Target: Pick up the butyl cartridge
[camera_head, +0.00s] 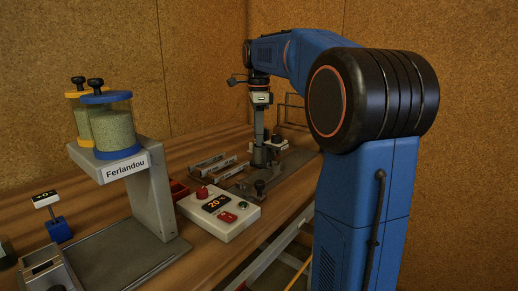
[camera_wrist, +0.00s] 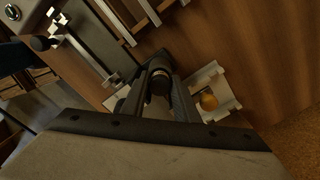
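A dark, round-ended cylinder (camera_wrist: 160,82), which looks like the butyl cartridge, shows in the middle of the wrist view. My gripper (camera_wrist: 160,98) has its dark fingers on either side of it. I cannot tell whether the fingers touch it. In the head view my gripper (camera_head: 260,160) points straight down, low over the far part of the bench. The cartridge cannot be made out there, and the fingertips are too small to read.
A pale holder (camera_wrist: 215,88) with an orange round piece (camera_wrist: 208,102) sits close to the right of the fingers. Pale rails (camera_head: 212,165) lie left of my gripper. A control box (camera_head: 218,212) and the Ferlandou stand (camera_head: 150,185) are nearer on the wooden bench (camera_head: 100,190).

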